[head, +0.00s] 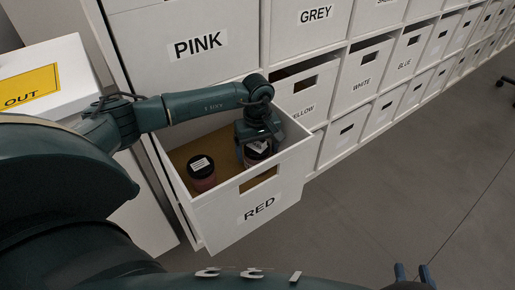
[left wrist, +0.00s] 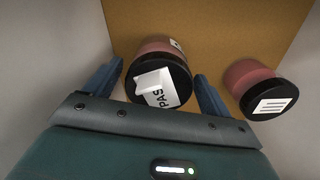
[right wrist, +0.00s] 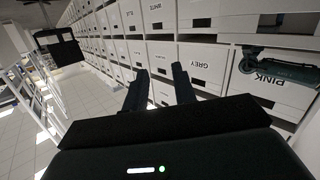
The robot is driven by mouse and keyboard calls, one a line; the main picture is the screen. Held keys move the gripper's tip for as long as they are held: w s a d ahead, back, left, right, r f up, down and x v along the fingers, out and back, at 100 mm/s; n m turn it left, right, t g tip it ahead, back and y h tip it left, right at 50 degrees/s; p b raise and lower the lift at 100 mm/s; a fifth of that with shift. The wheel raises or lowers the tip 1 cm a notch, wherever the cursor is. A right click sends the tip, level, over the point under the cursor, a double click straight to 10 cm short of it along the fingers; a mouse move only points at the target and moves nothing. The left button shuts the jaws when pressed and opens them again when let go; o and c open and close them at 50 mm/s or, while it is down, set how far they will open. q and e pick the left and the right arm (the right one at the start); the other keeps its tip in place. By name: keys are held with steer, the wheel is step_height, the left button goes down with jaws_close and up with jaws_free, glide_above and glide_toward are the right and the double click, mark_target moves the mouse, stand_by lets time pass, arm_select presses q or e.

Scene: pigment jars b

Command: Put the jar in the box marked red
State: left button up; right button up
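The box marked RED (head: 259,209) is pulled out like a drawer, with a brown floor (left wrist: 215,25). Inside are two reddish jars with black lids. One jar (head: 202,173) has a striped white label on its lid and is at the right in the left wrist view (left wrist: 262,90). The other jar (left wrist: 158,82) has a white lid label reading "PAS" and lies between the fingers of my left gripper (left wrist: 158,84). Those fingers are apart, with small gaps visible beside the lid. My right gripper (right wrist: 160,88) is open and empty, away from the boxes; its fingertips show at the head view's lower right.
Closed boxes marked PINK (head: 198,45), GREY (head: 316,14), WHITE (head: 360,80) and BLUE (head: 404,62) fill the shelving.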

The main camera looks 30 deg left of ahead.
arm_select(q)
steer(key=shift+o, duration=0.3)
steer(key=shift+r+p, duration=0.3)
steer(key=shift+r, duration=0.25)
step_height(320, 180, up, 11)
steer(key=p, duration=0.2)
steer(key=shift+r, duration=0.15)
arm_select(e)
steer(key=shift+s+d+m+g+h, duration=0.25)
steer(key=shift+s+m+g+h, duration=0.2)
steer(key=shift+g, duration=0.65)
